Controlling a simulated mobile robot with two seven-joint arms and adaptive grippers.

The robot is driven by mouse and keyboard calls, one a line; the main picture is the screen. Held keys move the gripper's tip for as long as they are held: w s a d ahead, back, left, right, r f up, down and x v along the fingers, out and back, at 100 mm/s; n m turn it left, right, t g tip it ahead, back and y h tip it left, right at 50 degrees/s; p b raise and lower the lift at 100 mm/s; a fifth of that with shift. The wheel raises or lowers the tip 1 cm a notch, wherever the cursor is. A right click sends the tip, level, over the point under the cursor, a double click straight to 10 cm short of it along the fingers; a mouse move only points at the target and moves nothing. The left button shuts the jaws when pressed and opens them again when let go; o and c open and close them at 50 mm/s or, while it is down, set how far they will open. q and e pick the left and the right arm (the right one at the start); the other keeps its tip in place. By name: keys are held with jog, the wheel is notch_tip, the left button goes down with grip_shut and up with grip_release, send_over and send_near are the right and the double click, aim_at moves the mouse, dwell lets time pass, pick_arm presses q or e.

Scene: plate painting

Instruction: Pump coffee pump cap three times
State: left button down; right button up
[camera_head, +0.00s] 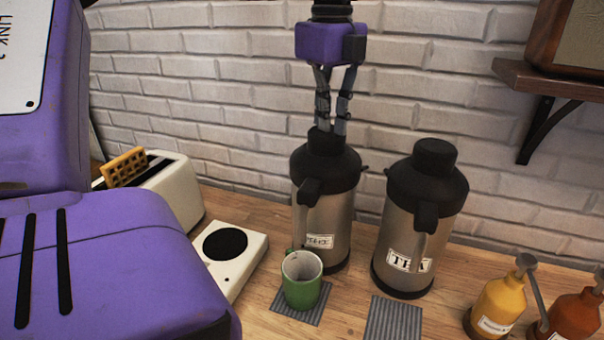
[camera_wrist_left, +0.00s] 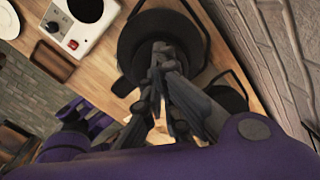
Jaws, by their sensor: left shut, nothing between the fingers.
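The coffee dispenser (camera_head: 322,225) is a steel pump pot with a black top, standing on the counter by the brick wall. Its black pump cap (camera_head: 326,140) is on top. My left gripper (camera_head: 332,124) points straight down from above, shut and empty, with its fingertips at the cap. I cannot tell whether they touch it. In the left wrist view the shut fingers (camera_wrist_left: 168,120) hang over the black dispenser top (camera_wrist_left: 134,45). A green mug (camera_head: 302,285) stands upright below the spout on a grey striped mat (camera_head: 284,303).
A tea dispenser (camera_head: 405,245) stands close to the right, with an empty mat (camera_head: 394,322) before it. A white hot plate (camera_head: 246,262) and a toaster (camera_head: 180,190) stand left. Yellow (camera_head: 497,308) and orange (camera_head: 577,315) pump bottles stand right. A wooden shelf (camera_head: 550,82) juts from the wall.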

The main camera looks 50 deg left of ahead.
aim_at(326, 134)
pick_arm(q)
jog(key=shift+f+b, duration=0.3)
jog(key=shift+f, duration=1.45)
pick_arm(e)
jog(key=shift+s+f, duration=0.3)
jog(key=shift+f, duration=0.1)
pick_arm(q)
jog(key=shift+r, duration=0.15)
jog(key=shift+r+p, duration=0.3)
jog(key=shift+r, duration=2.45)
pick_arm(e)
jog(key=shift+w+r, duration=0.3)
jog(key=shift+r, duration=0.1)
pick_arm(q)
jog(key=shift+f, duration=0.2)
